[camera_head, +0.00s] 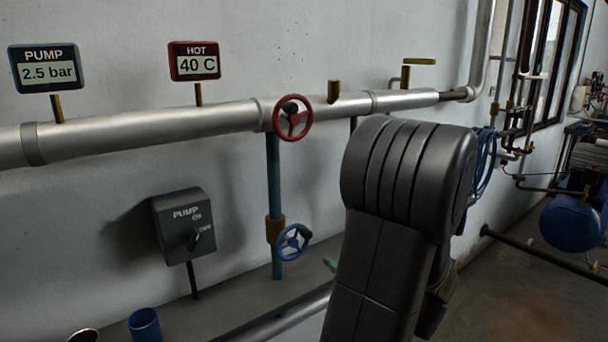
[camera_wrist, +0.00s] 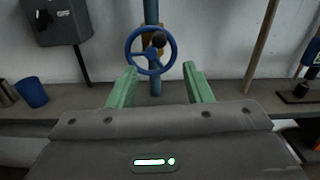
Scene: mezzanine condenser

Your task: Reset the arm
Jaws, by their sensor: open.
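My gripper (camera_wrist: 161,88) shows in the wrist view with its two green fingers spread apart and nothing between them. Beyond the fingertips is the blue handwheel (camera_wrist: 151,51) on a vertical blue pipe. I cannot tell how far the fingers are from the wheel. In the head view the blue handwheel (camera_head: 293,242) is left of my dark arm, which hides most of the gripper; only a small green bit shows at the arm's left edge.
A red handwheel (camera_head: 293,117) sits on the silver pipe (camera_head: 170,123) along the wall. A grey PUMP switch box (camera_head: 184,226) is at left. A blue cup (camera_head: 145,325) stands on the ledge below it. Displays read 2.5 bar (camera_head: 47,68) and 40 C (camera_head: 195,61). Open floor (camera_head: 520,290) lies at right.

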